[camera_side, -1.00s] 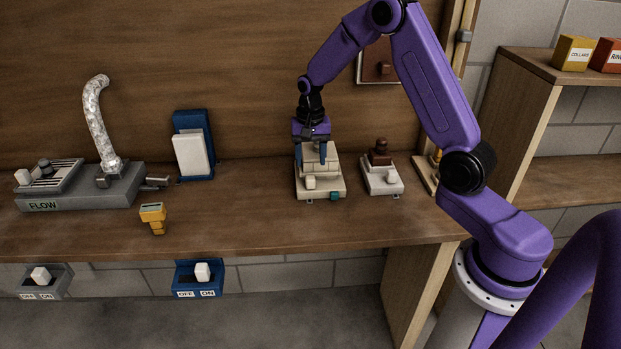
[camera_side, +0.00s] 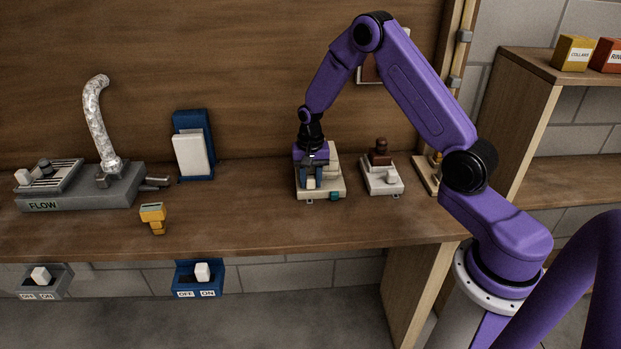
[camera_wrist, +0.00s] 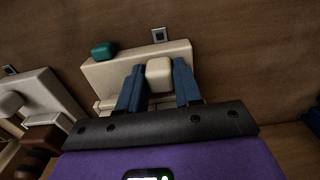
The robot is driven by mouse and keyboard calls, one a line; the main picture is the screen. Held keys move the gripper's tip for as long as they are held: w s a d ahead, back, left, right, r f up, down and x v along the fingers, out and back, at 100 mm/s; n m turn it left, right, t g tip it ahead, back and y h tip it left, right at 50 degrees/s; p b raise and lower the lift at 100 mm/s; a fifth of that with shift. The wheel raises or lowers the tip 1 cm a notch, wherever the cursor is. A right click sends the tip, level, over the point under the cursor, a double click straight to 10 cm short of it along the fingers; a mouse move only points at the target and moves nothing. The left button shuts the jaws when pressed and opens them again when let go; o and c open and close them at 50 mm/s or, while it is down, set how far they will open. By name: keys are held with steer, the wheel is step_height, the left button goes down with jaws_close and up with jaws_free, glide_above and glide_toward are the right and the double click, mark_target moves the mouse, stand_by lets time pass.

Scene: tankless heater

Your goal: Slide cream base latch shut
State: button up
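The cream base (camera_side: 330,186) stands on the bench, and its front part also shows in the wrist view (camera_wrist: 110,76). Its latch is a small cream block (camera_wrist: 159,74) near the front edge, also visible in the side view (camera_side: 311,184). My gripper (camera_wrist: 158,80) is low over the base, pointing down, with one blue finger on each side of the latch block. A narrow gap seems to show at the left finger; whether the right finger touches the block I cannot tell. A teal block (camera_wrist: 104,50) sits at the base's front corner. My gripper hides the base's middle.
A white base with a brown knob (camera_side: 381,176) stands close on the right. A yellow tool (camera_side: 153,217), a blue holder with a white panel (camera_side: 193,146) and a grey FLOW unit (camera_side: 85,194) are to the left. The bench before the base is clear.

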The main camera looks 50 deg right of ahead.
mark_target(323, 187)
jaws_close()
steer(key=shift+s+d, duration=1.25)
steer(key=shift+d, duration=0.05)
steer(key=o, duration=0.8)
jaws_free()
steer(key=shift+s, duration=0.1)
steer(key=shift+o, duration=0.3)
